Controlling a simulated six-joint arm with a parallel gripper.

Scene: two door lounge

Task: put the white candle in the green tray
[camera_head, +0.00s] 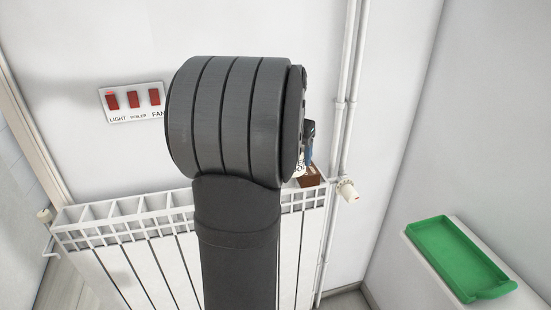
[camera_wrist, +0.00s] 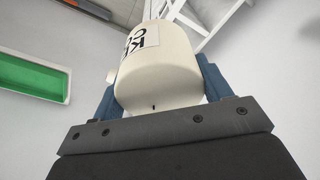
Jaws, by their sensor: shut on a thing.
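The white candle (camera_wrist: 158,72) is between the two blue fingers of my gripper (camera_wrist: 160,92) in the wrist view, with a finger against each side. It has a black-lettered label and a small dark wick at the end near the gripper's base. In the head view my arm hides most of the gripper; a blue finger shows above the radiator's right end, with a bit of the white candle apparently below it. The green tray (camera_head: 455,258) lies on a white ledge at the lower right, well apart from my gripper. Its side also shows at the left of the wrist view (camera_wrist: 35,76).
A white radiator (camera_head: 130,228) stands against the back wall. A small brown thing (camera_head: 311,179), partly hidden, is at its right end. White pipes (camera_head: 346,110) with a valve run up beside it. A panel with red switches (camera_head: 133,101) is on the wall.

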